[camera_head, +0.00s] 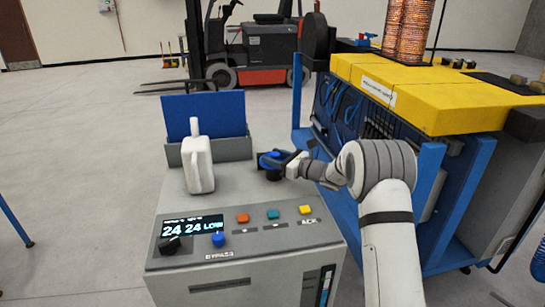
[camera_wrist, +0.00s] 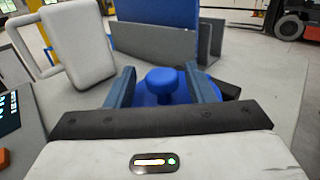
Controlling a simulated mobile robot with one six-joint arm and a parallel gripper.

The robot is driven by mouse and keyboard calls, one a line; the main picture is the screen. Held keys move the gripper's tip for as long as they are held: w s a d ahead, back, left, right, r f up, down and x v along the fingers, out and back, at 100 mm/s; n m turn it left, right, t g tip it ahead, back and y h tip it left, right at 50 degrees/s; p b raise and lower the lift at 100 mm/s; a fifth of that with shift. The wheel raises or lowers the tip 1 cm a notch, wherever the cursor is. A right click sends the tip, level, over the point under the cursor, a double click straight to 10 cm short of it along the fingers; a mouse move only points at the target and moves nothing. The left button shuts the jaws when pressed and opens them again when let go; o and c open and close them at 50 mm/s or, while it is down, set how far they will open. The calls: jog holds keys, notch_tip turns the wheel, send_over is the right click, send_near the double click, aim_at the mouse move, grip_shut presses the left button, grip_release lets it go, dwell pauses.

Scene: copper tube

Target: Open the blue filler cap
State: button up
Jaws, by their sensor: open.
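The blue filler cap (camera_wrist: 162,84) is round with a raised knob and sits on the grey machine's top. In the wrist view it lies between the two blue fingers of my gripper (camera_wrist: 163,88), with one finger on each side. The fingers are open around the cap; whether either touches it cannot be told. In the head view my gripper (camera_head: 283,162) reaches in from the right, and the cap (camera_head: 271,159) is partly covered by it. The cap's lower part is hidden behind the gripper body in the wrist view.
A white jug (camera_head: 198,160) stands left of the cap on the machine top (camera_head: 228,187). A blue panel (camera_head: 203,113) in a grey holder is behind it. A control panel with buttons is in front. A yellow-topped blue machine (camera_head: 430,100) stands close on the right.

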jog(key=shift+c, duration=0.4)
jog(key=shift+f, duration=0.1)
grip_shut()
jog(key=shift+a, duration=0.1)
jog(key=shift+w+p, duration=0.1)
jog(key=shift+p, duration=0.35)
